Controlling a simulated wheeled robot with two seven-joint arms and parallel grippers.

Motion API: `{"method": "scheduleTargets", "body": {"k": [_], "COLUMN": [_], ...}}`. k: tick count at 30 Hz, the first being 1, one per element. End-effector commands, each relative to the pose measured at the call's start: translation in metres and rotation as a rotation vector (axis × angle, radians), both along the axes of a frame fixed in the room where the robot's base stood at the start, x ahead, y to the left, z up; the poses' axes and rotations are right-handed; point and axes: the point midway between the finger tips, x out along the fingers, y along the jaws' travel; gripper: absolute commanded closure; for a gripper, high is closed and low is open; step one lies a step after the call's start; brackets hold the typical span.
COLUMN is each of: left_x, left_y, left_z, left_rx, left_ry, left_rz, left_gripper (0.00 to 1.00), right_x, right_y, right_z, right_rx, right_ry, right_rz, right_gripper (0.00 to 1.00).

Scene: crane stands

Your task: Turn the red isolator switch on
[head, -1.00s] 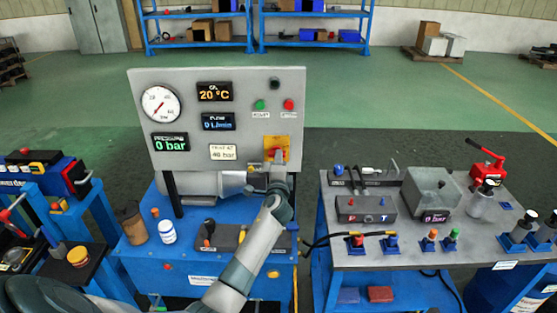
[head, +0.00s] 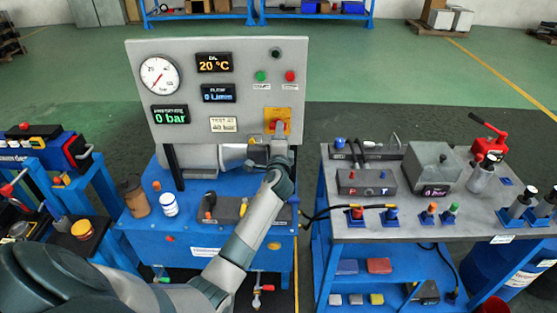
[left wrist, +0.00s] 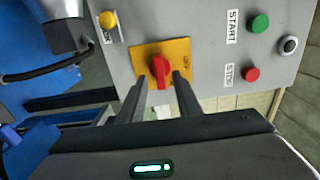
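The red isolator switch (head: 279,126) is a red knob on a yellow plate at the lower right of the grey panel (head: 290,85). In the left wrist view the red knob (left wrist: 160,69) shows clearly on its yellow plate, with "OFF" lettering beside it. My left gripper (head: 268,143) is in front of the panel, just below the switch. In the left wrist view its two fingers (left wrist: 160,78) are apart, one on each side of the knob, with gaps visible. Contact cannot be seen. My right gripper is not in view.
Green (left wrist: 259,24) and red (left wrist: 251,74) buttons and a black knob (left wrist: 289,45) sit near the switch. A yellow button (left wrist: 107,19) is on the other side. The panel's displays read 0 bar and 20 °C. A grey-topped bench (head: 400,228) stands to the right.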

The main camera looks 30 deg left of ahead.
Motion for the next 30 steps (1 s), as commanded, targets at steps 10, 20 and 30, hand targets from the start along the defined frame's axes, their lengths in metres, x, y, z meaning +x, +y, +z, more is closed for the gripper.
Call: {"method": "scheduleTargets", "body": {"k": [10, 20, 30], "left_x": [-0.045, -0.1, -0.134], "left_y": [-0.028, -0.062, -0.082], "left_z": [-0.003, -0.003, -0.001], "left_rx": [-0.002, -0.001, -0.002], "left_ry": [-0.001, -0.002, -0.001], "left_rz": [-0.002, -0.002, -0.001], "left_gripper": [0.69, 0.69, 0.69], "right_x": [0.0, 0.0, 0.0], "right_y": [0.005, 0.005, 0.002], "right_z": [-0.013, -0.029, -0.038], "right_rx": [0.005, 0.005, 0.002], "right_ry": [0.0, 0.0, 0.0], "right_rz": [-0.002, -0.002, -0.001], "right_gripper": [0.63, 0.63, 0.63]}}
